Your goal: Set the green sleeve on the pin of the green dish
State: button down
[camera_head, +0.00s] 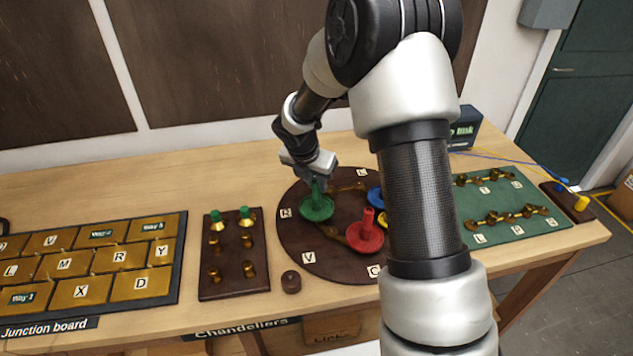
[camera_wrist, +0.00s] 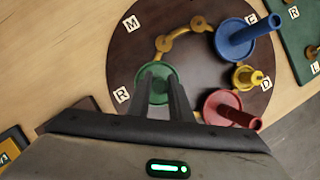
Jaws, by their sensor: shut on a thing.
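The green dish (camera_head: 317,208) sits on the round dark board (camera_head: 334,264), near its back left edge. It also shows in the wrist view (camera_wrist: 142,77). My gripper (camera_head: 315,181) is directly above this dish, pointing down, and is shut on the green sleeve (camera_head: 316,188). The sleeve stands roughly upright over the middle of the dish. My fingers hide most of it in the wrist view. The pin is hidden, so I cannot tell how far the sleeve is down on it.
A red dish (camera_head: 365,239) with a red upright part and a blue dish (camera_head: 375,196) stand close by on the round board. A dark block (camera_head: 234,280) with brass posts, two green-topped, lies left. A green board (camera_head: 505,202) with brass parts lies right.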

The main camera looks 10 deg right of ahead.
jog(key=c, duration=1.5)
grip_release()
jog(key=p+v, duration=0.1)
jog(key=v, duration=1.6)
jog(key=shift+a+r, duration=0.15)
